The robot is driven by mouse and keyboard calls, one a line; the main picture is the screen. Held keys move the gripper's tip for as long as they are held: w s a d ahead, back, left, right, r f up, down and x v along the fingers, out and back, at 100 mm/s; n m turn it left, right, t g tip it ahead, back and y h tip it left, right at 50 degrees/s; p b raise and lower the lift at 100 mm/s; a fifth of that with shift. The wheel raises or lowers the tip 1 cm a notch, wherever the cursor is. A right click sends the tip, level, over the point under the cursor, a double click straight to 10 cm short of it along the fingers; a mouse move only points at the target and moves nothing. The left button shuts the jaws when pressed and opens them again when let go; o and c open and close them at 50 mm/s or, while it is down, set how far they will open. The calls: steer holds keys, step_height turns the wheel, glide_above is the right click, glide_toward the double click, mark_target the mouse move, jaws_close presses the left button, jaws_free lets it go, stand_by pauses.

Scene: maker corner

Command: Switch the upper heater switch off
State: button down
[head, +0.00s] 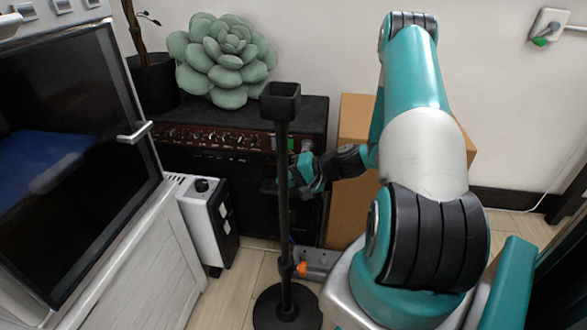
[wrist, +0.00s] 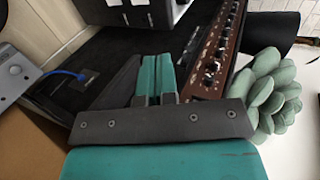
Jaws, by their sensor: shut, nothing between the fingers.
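The heater (head: 198,222) is a small white box with a dark side panel, standing on the floor at the left, beside the oven. Two pale switches sit on that panel, the upper switch (head: 223,210) above the lower switch (head: 227,226). Their on or off position is too small to tell. The heater (wrist: 157,14) also shows at the top of the wrist view, cut off by the frame edge. My gripper (head: 296,168) is to the right of the heater, apart from it, and partly hidden by a black pole. In the wrist view its teal fingers (wrist: 157,62) are together and empty.
A black stand (head: 284,210) rises between my gripper and the heater. A black amplifier (head: 312,115) with a knob row carries a succulent (head: 225,60). A power strip (head: 318,262) lies on the floor. A cardboard box (head: 350,125) stands behind my arm.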

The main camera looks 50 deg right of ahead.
steer(key=v, duration=0.2)
steer(key=shift+s+d+r, duration=0.1)
steer(key=shift+s+r, duration=0.1)
steer(key=shift+r, duration=0.2)
stand_by(0.3)
